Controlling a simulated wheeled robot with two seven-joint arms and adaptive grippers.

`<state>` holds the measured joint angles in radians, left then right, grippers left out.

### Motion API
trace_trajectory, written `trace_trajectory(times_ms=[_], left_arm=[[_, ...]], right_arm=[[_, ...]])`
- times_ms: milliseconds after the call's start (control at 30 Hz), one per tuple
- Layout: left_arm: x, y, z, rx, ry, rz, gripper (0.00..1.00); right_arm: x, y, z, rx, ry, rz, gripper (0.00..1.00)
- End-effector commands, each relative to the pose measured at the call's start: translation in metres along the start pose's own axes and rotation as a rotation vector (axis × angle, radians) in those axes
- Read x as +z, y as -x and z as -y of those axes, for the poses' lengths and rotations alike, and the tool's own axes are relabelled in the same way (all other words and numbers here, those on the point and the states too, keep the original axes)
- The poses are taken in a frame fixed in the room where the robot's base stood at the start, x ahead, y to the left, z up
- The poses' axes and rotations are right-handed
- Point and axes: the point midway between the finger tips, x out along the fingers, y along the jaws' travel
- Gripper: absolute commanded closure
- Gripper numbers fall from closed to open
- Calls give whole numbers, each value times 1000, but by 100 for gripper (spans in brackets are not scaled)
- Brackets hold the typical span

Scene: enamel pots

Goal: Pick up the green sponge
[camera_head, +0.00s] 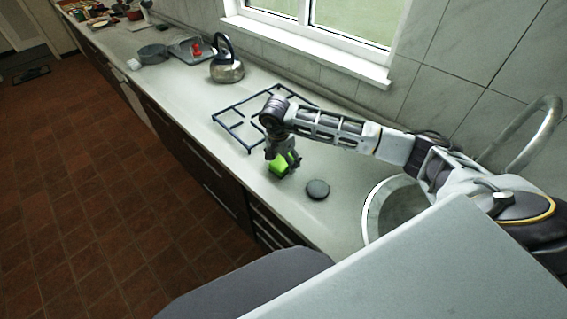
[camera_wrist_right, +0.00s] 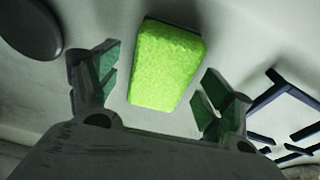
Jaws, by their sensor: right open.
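The bright green sponge (camera_head: 277,166) lies on the pale countertop, partly hidden by my right gripper (camera_head: 284,163). In the right wrist view the sponge (camera_wrist_right: 166,65) sits between and slightly beyond the two fingers. That gripper (camera_wrist_right: 158,88) is open, with a gap between each finger and the sponge. A dark edge shows along the sponge's far side. My left gripper is not in view.
A dark round disc (camera_head: 318,189) lies right of the sponge. A dark hob grate (camera_head: 232,127) is behind it. A kettle (camera_head: 227,70) stands farther back, and a round sink (camera_head: 377,213) is at the right. The counter's front edge runs close to the sponge.

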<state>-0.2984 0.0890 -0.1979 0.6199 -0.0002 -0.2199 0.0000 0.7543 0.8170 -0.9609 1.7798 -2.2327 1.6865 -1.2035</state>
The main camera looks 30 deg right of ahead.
Motion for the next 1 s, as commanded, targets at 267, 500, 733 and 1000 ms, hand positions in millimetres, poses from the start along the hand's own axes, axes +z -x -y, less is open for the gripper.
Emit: trace_trajectory(times_ms=[267,500,733,1000], left_arm=[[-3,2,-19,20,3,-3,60],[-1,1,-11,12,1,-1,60],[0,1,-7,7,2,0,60],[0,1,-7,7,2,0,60]], right_arm=[[0,-10,0,1,0,1,20],[0,-10,0,1,0,0,20],[0,-10,0,0,0,0,35],[0,-10,0,0,0,0,58]])
